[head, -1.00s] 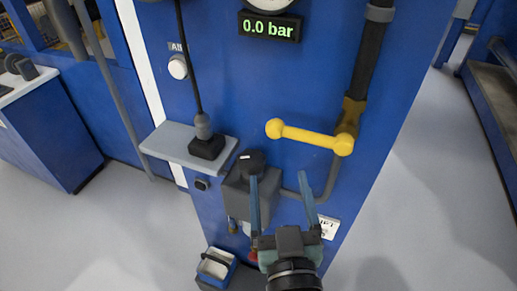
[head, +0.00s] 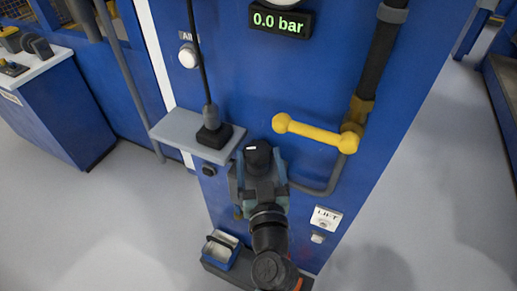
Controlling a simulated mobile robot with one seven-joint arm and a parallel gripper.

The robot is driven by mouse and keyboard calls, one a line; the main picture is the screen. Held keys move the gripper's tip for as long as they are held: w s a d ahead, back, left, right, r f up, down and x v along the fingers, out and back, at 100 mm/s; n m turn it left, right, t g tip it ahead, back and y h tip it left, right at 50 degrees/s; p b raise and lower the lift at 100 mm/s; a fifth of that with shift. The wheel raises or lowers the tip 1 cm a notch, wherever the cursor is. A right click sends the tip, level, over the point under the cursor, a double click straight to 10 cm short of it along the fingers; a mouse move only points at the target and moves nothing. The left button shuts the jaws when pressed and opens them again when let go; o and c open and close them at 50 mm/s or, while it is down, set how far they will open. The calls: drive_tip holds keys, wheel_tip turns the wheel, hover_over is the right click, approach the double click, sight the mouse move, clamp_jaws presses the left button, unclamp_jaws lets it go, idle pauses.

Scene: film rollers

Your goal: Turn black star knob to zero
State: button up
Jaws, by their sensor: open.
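The black knob (head: 258,153) sits on top of a grey block on the front of the blue panel, with a small white mark near its upper left edge. Its star shape is hard to make out. My gripper (head: 260,168) is open, with one finger on each side of the knob or its block. I cannot tell whether the fingers touch it. My gripper and wrist hide most of the block. The green display (head: 280,21) above reads 0.0 bar.
A yellow lever (head: 315,133) lies across the panel, close right of the knob. A grey shelf (head: 175,130) with a black corded device (head: 213,135) is close on the left.

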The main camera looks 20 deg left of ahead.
drive_tip(key=shift+w+a, duration=0.35)
drive_tip(key=shift+w, duration=0.25)
drive_tip(key=shift+c, duration=0.3)
drive_tip(key=c, duration=1)
drive_tip(key=shift+f, duration=0.15)
drive_tip(key=shift+b, duration=0.6)
